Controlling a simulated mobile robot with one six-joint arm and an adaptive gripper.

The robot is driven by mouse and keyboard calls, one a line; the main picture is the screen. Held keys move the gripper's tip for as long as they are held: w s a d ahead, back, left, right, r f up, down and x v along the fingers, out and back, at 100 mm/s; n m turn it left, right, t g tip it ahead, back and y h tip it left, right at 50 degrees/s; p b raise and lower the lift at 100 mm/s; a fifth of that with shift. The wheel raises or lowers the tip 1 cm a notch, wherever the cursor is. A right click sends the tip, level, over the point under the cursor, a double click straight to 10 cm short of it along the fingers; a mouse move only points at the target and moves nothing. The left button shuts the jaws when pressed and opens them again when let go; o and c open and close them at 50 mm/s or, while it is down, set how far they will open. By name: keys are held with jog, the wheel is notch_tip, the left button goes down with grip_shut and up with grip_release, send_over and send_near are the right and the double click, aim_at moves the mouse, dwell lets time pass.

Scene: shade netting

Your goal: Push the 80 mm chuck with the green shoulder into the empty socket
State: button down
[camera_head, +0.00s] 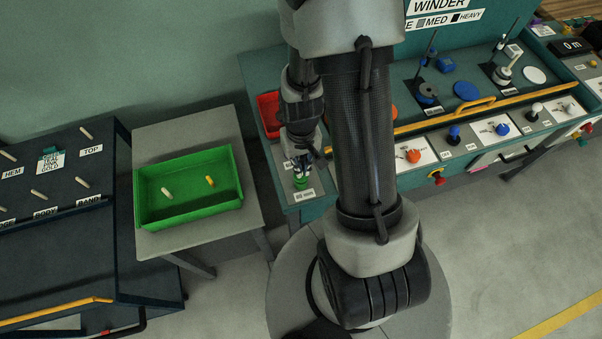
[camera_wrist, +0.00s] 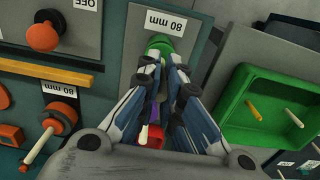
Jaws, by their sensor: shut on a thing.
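My gripper (camera_head: 301,165) points down over the grey panel marked 80 mm at the left end of the teal winder bench. In the wrist view my gripper (camera_wrist: 164,68) has its fingers close together on the chuck. The chuck's green shoulder (camera_wrist: 158,43) shows just beyond the fingertips, beside the 80 mm label (camera_wrist: 166,23). It also shows as a green spot (camera_head: 301,183) below the gripper in the head view. The socket is hidden under the chuck and fingers, so I cannot tell how deep the chuck sits.
A green tray (camera_head: 187,222) with a white and a yellow peg stands on a grey stand to the left. A red bin (camera_head: 268,108) is behind my gripper. In the wrist view an orange knob (camera_wrist: 43,37) and an orange-based peg (camera_wrist: 60,117) are to the left.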

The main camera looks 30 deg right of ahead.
jog(key=shift+r, duration=0.1)
jog(key=shift+r+p, duration=2.1)
jog(key=shift+r, duration=0.5)
jog(key=shift+r, duration=0.1)
jog(key=shift+r+p, duration=1.6)
jog(key=shift+r, duration=0.3)
jog(key=shift+w, duration=0.1)
